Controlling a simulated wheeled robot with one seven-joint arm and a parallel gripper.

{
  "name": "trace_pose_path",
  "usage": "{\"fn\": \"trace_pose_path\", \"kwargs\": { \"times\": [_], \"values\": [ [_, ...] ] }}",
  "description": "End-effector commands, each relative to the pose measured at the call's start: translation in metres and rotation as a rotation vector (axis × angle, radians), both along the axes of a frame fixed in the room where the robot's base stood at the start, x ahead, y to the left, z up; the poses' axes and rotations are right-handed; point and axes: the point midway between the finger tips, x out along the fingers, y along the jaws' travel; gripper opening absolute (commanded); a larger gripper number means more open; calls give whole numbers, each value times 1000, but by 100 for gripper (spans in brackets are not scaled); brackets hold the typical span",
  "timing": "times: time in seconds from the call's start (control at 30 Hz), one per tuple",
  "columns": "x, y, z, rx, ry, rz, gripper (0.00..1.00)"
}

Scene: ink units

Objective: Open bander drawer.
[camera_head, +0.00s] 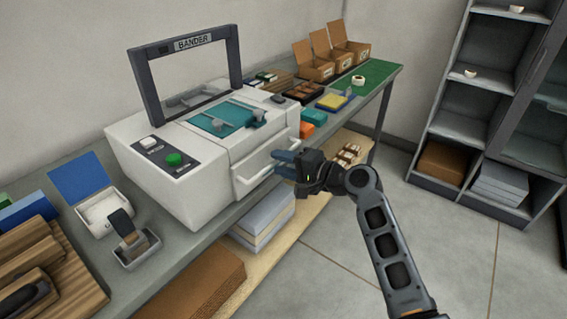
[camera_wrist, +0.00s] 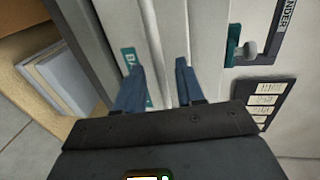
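The bander (camera_head: 190,140) is a white machine with a dark upright frame marked BANDER, standing on the grey bench. Its drawer (camera_head: 262,160) is in the front face and looks shut, with a pale bar handle (camera_head: 255,181) across it. My gripper (camera_head: 283,160) is at the right part of the drawer front. In the wrist view, the two blue fingers of my gripper (camera_wrist: 160,76) are apart, pointing at the drawer front. A pale bar, seemingly the handle (camera_wrist: 159,45), runs between them. Whether the fingers touch it cannot be told.
Grey boxes (camera_head: 262,215) and a cardboard box (camera_head: 200,285) sit on the lower shelf. Orange and teal boxes (camera_head: 313,117) stand right of the bander. Shelving (camera_head: 470,100) stands at the back right. The floor (camera_head: 400,220) before the bench is clear.

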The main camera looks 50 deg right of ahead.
Motion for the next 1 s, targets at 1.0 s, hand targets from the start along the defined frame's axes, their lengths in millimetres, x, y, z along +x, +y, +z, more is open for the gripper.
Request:
{"fn": "trace_pose_path", "kwargs": {
  "times": [1.0],
  "values": [
    [-4,0,0,0,1,0,0]
  ]
}}
